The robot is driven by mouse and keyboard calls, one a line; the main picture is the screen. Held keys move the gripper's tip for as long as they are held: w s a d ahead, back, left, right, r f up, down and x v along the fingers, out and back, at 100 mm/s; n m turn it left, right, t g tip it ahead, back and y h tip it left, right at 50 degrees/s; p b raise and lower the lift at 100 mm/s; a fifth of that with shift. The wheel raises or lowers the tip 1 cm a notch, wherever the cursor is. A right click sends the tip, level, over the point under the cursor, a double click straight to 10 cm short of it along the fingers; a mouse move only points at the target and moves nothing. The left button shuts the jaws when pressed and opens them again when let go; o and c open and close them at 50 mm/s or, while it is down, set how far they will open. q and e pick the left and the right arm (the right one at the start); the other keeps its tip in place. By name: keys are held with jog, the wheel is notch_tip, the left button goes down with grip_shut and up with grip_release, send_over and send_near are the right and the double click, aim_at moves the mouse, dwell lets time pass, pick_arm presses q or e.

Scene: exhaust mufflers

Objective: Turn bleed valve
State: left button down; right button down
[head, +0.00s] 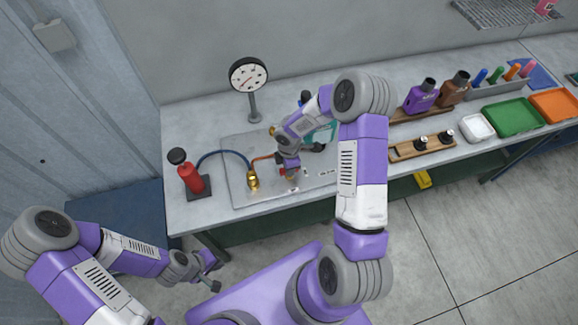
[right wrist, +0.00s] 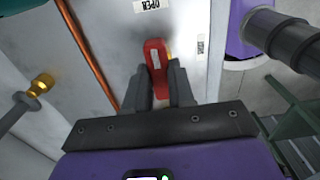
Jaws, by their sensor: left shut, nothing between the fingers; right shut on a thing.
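The bleed valve's red handle (right wrist: 155,57) is between the fingers of my right gripper (right wrist: 160,84) in the right wrist view. That gripper is shut on the handle. In the head view my right gripper (head: 288,172) is over the metal plate (head: 238,190), and only a little red shows at its fingers. A label reading OPEN (right wrist: 147,5), upside down, is on the plate beyond the handle. A copper pipe (right wrist: 88,55) runs left of the handle. My left gripper (head: 212,280) is shut and empty, in front of the bench.
A round gauge (head: 248,75) stands behind the plate. A red hand pump (head: 191,180) with a blue hose stands left, and a brass fitting (head: 252,181) is on the plate.

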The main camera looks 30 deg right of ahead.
jog(key=c, duration=1)
grip_release()
jog(key=shift+o, duration=0.2)
notch_tip(320, 180, up, 8)
jog(key=shift+f, duration=0.15)
jog(key=s+a+f+m+y, duration=0.4)
jog(key=s+a+f+m, duration=0.9)
jog(key=s+a+m, duration=0.35)
notch_tip(320, 180, down, 12)
jog(key=m+b, duration=0.1)
jog(key=b, duration=1)
jog(key=shift+w+d+t+b, duration=0.15)
jog(key=shift+d+t+b, duration=0.15)
jog(key=shift+b, duration=0.1)
